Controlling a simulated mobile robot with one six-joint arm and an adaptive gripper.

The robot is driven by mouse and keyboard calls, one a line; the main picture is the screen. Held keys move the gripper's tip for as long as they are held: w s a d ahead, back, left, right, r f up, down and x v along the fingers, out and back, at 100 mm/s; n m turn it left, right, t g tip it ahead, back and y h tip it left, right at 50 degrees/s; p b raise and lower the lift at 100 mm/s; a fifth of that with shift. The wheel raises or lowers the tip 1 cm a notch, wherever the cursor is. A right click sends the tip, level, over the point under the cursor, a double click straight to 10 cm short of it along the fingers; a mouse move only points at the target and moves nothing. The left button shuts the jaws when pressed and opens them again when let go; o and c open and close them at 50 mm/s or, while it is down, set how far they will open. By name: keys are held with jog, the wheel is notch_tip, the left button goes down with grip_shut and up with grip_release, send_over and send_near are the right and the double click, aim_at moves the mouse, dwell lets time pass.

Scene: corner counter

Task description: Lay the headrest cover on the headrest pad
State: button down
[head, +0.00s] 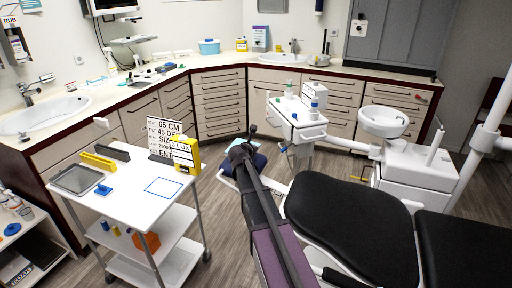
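My arm reaches from the bottom of the head view up to the middle, and my gripper (246,141) is at its far end, small and dark. A dark blue pad (259,163), which looks like the headrest pad, shows partly behind my arm at the head end of the black dental chair (350,215). A pale light-blue sheet (232,146), perhaps the headrest cover, shows at the gripper, just beyond the pad. My arm and gripper hide parts of both. I cannot tell whether the sheet touches the pad or is held. The fingers are too small to read.
A white trolley (130,203) stands at left with a grey tray (77,179), a yellow block and a sign (165,140). A white instrument unit (297,118) and a basin unit (384,121) stand right of my gripper. Floor is open between trolley and chair.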

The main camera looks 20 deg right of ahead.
jog(key=shift+d, duration=0.25)
jog(key=shift+s+f, duration=0.1)
jog(key=shift+f, duration=0.05)
jog(key=shift+d+f+b, duration=0.1)
jog(key=shift+f+b, duration=0.3)
jog(key=shift+b, duration=0.15)
jog(key=shift+f+b, duration=1.85)
jog(key=shift+w, duration=0.2)
jog(key=c, duration=0.7)
grip_release()
